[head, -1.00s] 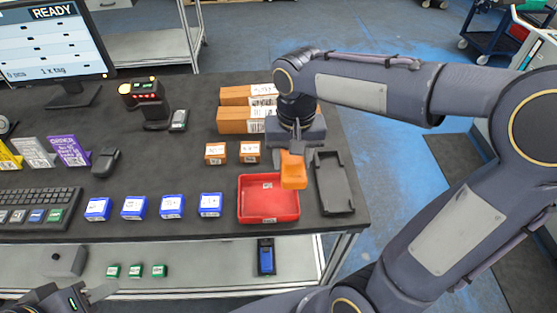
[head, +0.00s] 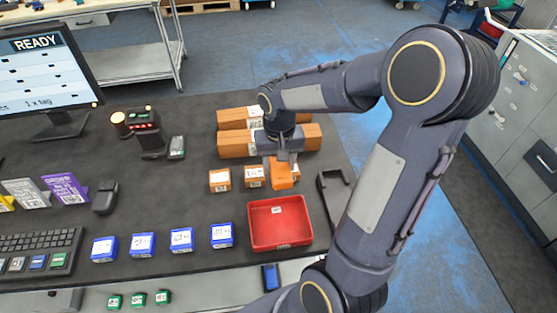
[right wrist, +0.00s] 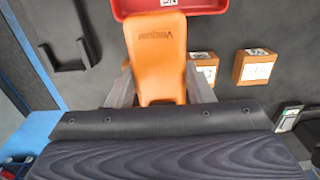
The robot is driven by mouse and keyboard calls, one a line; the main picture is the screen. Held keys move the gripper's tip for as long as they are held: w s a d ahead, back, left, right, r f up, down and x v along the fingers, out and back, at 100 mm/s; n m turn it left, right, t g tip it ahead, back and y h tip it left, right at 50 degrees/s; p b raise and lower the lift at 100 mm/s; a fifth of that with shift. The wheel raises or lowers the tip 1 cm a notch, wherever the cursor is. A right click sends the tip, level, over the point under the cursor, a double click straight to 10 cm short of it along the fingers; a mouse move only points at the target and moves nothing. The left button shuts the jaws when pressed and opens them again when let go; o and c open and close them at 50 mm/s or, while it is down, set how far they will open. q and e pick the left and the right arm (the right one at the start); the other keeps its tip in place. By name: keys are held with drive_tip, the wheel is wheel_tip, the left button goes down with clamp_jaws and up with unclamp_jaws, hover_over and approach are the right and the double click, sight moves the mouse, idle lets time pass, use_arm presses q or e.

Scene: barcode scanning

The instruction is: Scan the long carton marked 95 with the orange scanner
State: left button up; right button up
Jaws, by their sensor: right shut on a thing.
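My right gripper (head: 282,158) is shut on the orange scanner (head: 281,176) and holds it over the dark table, just behind the red tray. In the right wrist view, the scanner (right wrist: 158,48) sits between the two grey fingers (right wrist: 160,85). Two long orange-brown cartons lie one behind the other: a front one (head: 237,145) and a rear one (head: 232,117). My right wrist covers part of both. Their marks are too small to read, so I cannot tell which is 95. My left gripper is out of view.
The red tray (head: 255,238) stands in front of the scanner, the black holder (head: 326,190) to the right. Two small orange boxes (head: 220,181) (head: 254,177) are to the left. Several blue boxes (head: 182,239) line the front. The monitor (head: 45,62) reads READY.

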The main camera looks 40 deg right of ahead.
drive_tip(key=shift+f+b, duration=0.65)
drive_tip(key=shift+f, duration=0.6)
idle(0.3)
drive_tip(key=shift+s+a+f+b, duration=0.1)
drive_tip(key=shift+s+f+b, duration=0.05)
drive_tip(key=shift+f+b, duration=0.4)
drive_tip(key=shift+s+a+f+b, duration=0.1)
drive_tip(key=shift+s+f+b, duration=0.05)
drive_tip(key=shift+f+b, duration=0.4)
drive_tip(key=shift+r, duration=0.1)
idle(0.6)
drive_tip(key=shift+w+d+r+p, duration=0.1)
drive_tip(key=shift+w+r+p, duration=0.05)
drive_tip(key=shift+r+p, duration=0.45)
drive_tip(key=shift+w+d+r+p, duration=0.1)
drive_tip(key=shift+w+r+p, duration=0.05)
drive_tip(key=shift+r+p, duration=0.35)
idle(0.6)
